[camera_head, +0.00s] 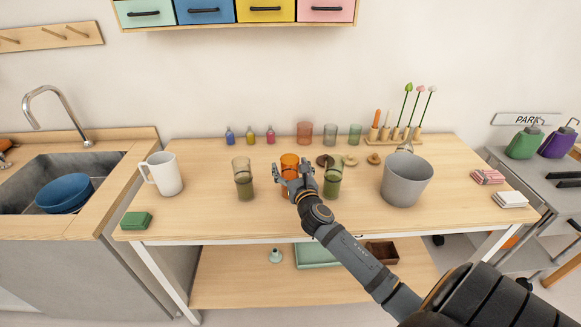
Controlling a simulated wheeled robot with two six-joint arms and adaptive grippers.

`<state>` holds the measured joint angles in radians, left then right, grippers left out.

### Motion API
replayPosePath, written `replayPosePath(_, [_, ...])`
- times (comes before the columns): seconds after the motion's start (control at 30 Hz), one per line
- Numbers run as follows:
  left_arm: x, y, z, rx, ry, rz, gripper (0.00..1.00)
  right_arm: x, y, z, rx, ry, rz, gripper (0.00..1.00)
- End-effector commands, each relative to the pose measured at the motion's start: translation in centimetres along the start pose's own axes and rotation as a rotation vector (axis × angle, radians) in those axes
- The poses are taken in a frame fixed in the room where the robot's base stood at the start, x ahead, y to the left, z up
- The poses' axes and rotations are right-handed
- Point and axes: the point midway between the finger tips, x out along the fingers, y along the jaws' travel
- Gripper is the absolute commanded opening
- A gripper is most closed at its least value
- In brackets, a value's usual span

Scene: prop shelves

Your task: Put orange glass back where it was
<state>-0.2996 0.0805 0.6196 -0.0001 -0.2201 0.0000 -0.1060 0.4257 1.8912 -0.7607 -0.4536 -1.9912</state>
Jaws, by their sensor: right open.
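An orange glass (289,161) stands upright near the middle of the wooden table, with a darker orange part below it; I cannot tell whether that is a second glass. My right gripper (294,181) is open at this glass, its fingers in front of and beside its lower part. The fingers hide some of the glass, and contact cannot be told. My left gripper is not in view.
A clear-and-green glass stack (243,172) stands left of the gripper, a green one (333,174) close on its right. Behind are a reddish glass (304,132), two green glasses (329,134) and small round coasters (373,159). A grey bucket (406,182) and white pitcher (163,174) flank them.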

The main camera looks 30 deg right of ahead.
Motion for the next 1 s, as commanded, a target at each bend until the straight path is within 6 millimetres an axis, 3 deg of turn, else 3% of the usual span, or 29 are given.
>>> replayPosePath(0.17, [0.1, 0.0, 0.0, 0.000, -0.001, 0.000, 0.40, -1.0, 0.0, 0.1, -0.003, 0.001, 0.001, 0.80])
replayPosePath(0.6, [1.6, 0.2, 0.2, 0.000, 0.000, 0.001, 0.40, -10.7, 0.0, 0.1, -0.004, 0.002, 0.003, 0.80])
replayPosePath(0.73, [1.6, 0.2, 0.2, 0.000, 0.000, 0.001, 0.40, -11.8, 0.0, 0.2, -0.002, 0.001, 0.001, 0.80])
replayPosePath(1.0, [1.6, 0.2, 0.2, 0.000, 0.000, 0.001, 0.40, -12.0, 0.0, 0.3, 0.001, -0.001, 0.000, 0.80])
